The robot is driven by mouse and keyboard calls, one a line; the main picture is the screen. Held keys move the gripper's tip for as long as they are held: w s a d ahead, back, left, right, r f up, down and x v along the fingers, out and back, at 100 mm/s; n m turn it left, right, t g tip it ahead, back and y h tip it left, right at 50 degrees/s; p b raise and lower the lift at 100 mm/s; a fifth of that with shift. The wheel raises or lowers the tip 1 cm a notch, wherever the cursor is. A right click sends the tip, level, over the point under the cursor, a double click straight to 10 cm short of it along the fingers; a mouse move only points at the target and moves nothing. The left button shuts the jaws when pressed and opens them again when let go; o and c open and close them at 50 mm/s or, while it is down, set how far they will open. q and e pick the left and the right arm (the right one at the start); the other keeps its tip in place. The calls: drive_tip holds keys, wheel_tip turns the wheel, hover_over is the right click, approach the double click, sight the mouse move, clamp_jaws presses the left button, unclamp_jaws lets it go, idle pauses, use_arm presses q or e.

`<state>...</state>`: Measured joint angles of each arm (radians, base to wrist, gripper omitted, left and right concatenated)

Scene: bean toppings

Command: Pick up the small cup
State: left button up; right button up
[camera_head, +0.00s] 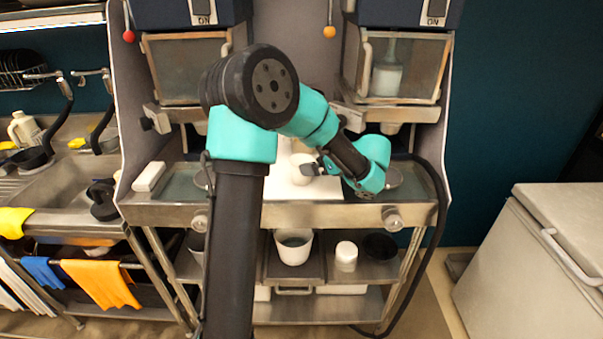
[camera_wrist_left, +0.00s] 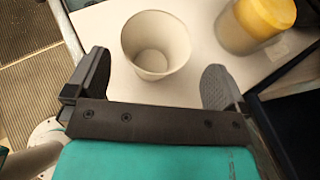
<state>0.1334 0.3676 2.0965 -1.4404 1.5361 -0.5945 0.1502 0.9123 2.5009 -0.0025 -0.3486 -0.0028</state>
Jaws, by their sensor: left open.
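A small white cup (camera_wrist_left: 152,66) stands open and empty on a pale surface in the left wrist view. My left gripper (camera_wrist_left: 157,74) is open, with its fingers apart on either side of the cup's near side. I see no clear contact between the fingers and the cup. In the head view, a small white rounded thing (camera_head: 300,169), likely this cup, is beside my left gripper (camera_head: 311,168) on the counter, partly hidden by the arm. My right gripper is not in view.
A yellow-and-white container (camera_wrist_left: 250,28) stands right of the cup in the wrist view. Below the counter, a shelf holds a larger white cup (camera_head: 293,250), a white jar (camera_head: 346,254) and a dark bowl (camera_head: 380,246). A sink (camera_head: 70,185) is left; a white chest (camera_head: 530,270) is right.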

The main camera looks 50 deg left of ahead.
sight(292, 162)
use_arm(q)
drive_tip(key=shift+a, duration=0.1)
drive_tip(key=x, duration=0.4)
drive_tip(key=shift+s+a+r, duration=0.1)
drive_tip(key=shift+s+r, duration=0.2)
drive_tip(key=shift+a+f, duration=0.25)
drive_tip(key=shift+a, duration=0.15)
drive_tip(key=shift+s, duration=0.1)
drive_tip(key=shift+c, duration=0.4)
drive_tip(key=c, duration=0.7)
